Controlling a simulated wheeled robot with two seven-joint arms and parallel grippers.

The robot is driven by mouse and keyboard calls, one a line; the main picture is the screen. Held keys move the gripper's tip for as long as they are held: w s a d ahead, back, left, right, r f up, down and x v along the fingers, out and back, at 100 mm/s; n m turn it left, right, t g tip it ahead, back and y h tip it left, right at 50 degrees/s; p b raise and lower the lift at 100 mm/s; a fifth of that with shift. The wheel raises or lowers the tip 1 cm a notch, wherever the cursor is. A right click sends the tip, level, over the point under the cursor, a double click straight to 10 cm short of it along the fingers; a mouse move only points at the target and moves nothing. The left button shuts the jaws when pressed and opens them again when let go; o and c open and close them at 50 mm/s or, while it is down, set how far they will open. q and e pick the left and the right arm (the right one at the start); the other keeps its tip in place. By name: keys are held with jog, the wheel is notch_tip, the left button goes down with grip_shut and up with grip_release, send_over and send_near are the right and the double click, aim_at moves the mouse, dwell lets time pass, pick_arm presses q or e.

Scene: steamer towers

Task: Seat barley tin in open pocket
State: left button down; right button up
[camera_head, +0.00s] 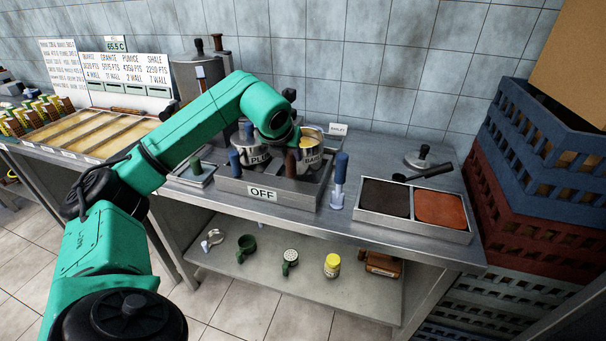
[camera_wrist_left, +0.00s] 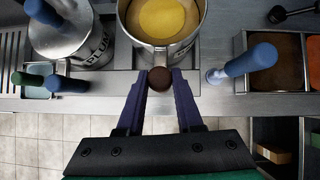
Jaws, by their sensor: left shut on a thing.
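The barley tin (camera_head: 312,163), a metal tin with a label starting "BARL" and yellow contents, is at the right part of the metal station marked OFF (camera_head: 230,187). In the left wrist view the tin (camera_wrist_left: 183,48) is upright with its brown handle toward me. My left gripper (camera_wrist_left: 159,82) is shut on that brown handle. In the head view the left gripper (camera_head: 292,147) is mostly hidden by its own wrist. The pocket under the tin is hidden, so I cannot tell whether the tin rests in it or is just above. My right gripper is out of view.
A blue-handled tool (camera_head: 339,180) stands just right of the station. Beyond it are a two-part tray (camera_head: 412,230) and a lid (camera_head: 421,165). Stacked crates (camera_head: 520,150) bound the right side.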

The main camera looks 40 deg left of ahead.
aim_at(289, 163)
pick_arm(q)
jog(key=shift+f+b, duration=1.45)
jog(key=shift+f, duration=0.1)
dwell(0.5)
jog(key=shift+c, duration=2.4)
grip_release()
jog(key=shift+f, duration=0.1)
jog(key=v, duration=1.4)
jog(key=shift+s+r, duration=0.2)
jog(key=shift+s, duration=0.05)
